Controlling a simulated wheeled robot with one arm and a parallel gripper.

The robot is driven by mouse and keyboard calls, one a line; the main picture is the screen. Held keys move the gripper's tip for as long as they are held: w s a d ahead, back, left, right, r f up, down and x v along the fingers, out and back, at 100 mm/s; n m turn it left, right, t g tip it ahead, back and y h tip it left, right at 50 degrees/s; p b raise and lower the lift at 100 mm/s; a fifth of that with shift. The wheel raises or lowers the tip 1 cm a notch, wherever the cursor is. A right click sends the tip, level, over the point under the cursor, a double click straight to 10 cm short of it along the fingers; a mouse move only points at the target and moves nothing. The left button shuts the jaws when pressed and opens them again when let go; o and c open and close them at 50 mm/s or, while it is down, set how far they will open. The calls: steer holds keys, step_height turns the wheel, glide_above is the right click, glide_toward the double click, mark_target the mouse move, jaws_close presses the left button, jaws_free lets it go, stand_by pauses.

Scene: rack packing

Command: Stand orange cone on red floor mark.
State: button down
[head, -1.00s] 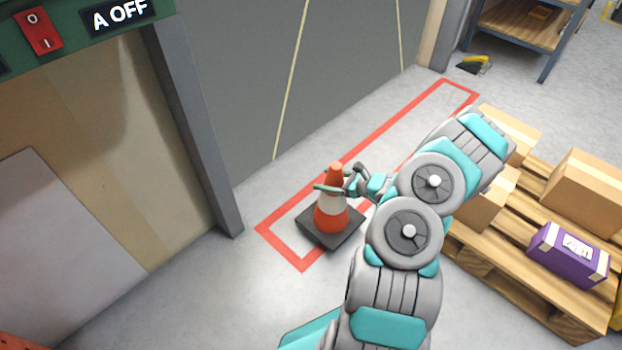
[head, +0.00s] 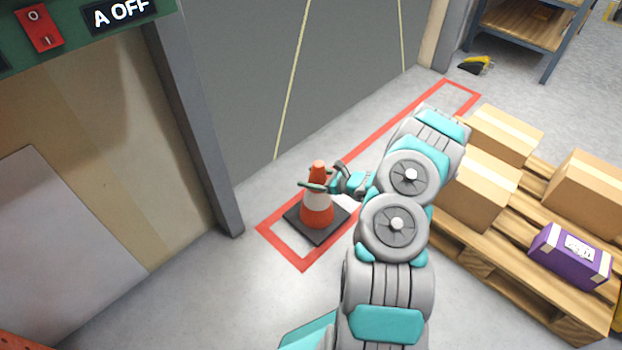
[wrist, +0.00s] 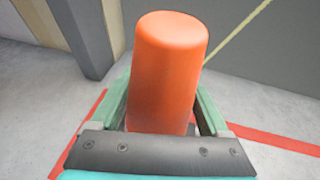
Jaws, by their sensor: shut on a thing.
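The orange cone (head: 317,205) has a white band and a square black base. It stands upright inside the near end of the red floor mark (head: 280,249), a long red outline beside the grey door. Whether the base touches the floor or hangs slightly above it I cannot tell. My gripper (head: 320,182) is shut on the cone's upper part. In the wrist view the orange cone top (wrist: 168,70) sits between the two green fingers, and red lines of the mark (wrist: 265,138) show on both sides. The cone's base is hidden there.
A wooden pallet (head: 480,262) with cardboard boxes (head: 475,190) and a purple box (head: 570,255) stands to the right of my arm. A grey post (head: 195,130) and the grey door (head: 300,80) are close on the left and behind. The far part of the mark is clear.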

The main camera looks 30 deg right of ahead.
steer(key=shift+f, duration=0.2)
jaws_free()
steer(key=shift+f, duration=0.15)
steer(key=shift+r, duration=0.2)
steer(key=v, duration=1.2)
steer(key=shift+f, duration=0.1)
